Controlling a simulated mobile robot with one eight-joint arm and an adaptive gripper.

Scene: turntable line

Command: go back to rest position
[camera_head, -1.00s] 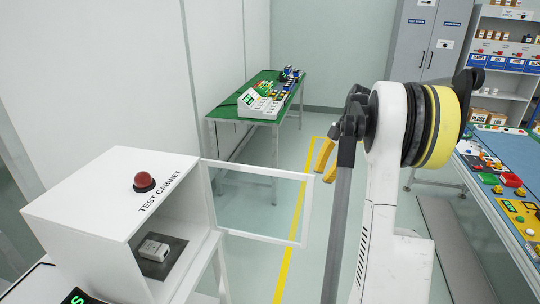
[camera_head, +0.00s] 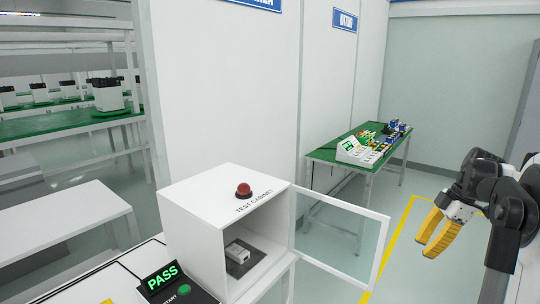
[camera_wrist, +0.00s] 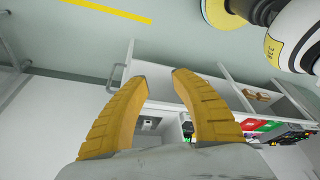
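My gripper (camera_head: 437,232) is at the right of the head view, with its yellow fingers pointing down and left. It is in the air, apart from the test cabinet. In the wrist view the two yellow fingers (camera_wrist: 158,80) are spread with a gap between them and nothing held. The white test cabinet (camera_head: 192,227) stands at the lower middle of the head view, with a red button (camera_head: 243,190) on top. Its clear door (camera_head: 340,240) stands open to the right. A small white device (camera_head: 238,252) lies inside on a dark pad.
A display reading PASS (camera_head: 160,277) is beside the cabinet. A green-topped table (camera_head: 325,154) with several small parts stands behind. White benches (camera_head: 60,222) are at the left. The floor between the cabinet door and my arm has a yellow line (camera_head: 398,232).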

